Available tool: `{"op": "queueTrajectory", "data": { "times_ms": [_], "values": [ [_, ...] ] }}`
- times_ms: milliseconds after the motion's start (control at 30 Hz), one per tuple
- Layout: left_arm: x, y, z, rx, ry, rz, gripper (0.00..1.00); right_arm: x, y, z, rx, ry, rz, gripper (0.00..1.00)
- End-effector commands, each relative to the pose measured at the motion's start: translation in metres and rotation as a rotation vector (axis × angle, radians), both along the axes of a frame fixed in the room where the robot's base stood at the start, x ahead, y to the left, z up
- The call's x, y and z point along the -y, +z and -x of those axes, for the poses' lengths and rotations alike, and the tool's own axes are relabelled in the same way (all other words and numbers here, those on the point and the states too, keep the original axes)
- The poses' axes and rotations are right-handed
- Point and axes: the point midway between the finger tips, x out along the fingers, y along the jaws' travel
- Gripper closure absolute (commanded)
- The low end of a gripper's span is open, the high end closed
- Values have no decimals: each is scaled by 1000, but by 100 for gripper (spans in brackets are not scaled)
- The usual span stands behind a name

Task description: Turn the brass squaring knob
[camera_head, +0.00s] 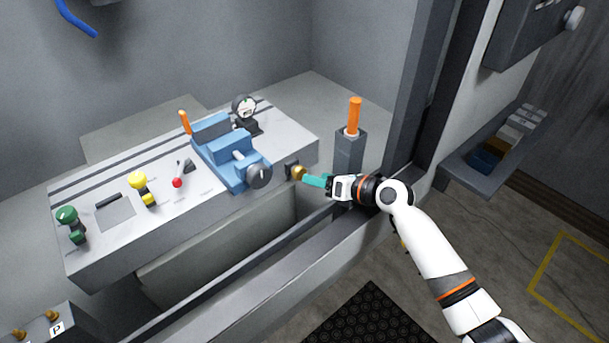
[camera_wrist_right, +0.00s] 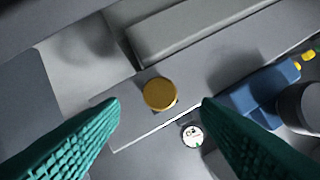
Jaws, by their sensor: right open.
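The brass squaring knob (camera_head: 297,172) sticks out from the front face of the grey bench near its right end. In the right wrist view the knob (camera_wrist_right: 160,94) is a round gold disc, seen between and beyond the two fingertips. My right gripper (camera_head: 312,180) has teal fingers and points at the knob from the right. In the right wrist view its fingers (camera_wrist_right: 160,104) are spread wide, with nothing between them. I cannot tell whether they touch the knob, but clear gaps show on both sides. My left gripper is not in view.
A blue vise (camera_head: 232,150) with a dark round handle (camera_head: 258,174) stands just left of the knob. An orange-handled post (camera_head: 354,118) rises behind my right gripper.

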Motion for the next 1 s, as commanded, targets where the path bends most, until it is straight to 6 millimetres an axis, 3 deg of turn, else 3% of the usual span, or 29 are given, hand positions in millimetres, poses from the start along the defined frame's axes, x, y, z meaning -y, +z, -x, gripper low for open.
{"op": "queueTrajectory", "data": {
  "times_ms": [300, 733, 1000],
  "values": [
    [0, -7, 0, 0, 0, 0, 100, -35, -17, -32, 2, 1, 2, 43],
    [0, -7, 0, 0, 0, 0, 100, -41, -20, -37, 2, 0, 2, 43],
    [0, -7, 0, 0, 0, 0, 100, -41, -20, -37, 2, 0, 2, 87]
  ]
}}
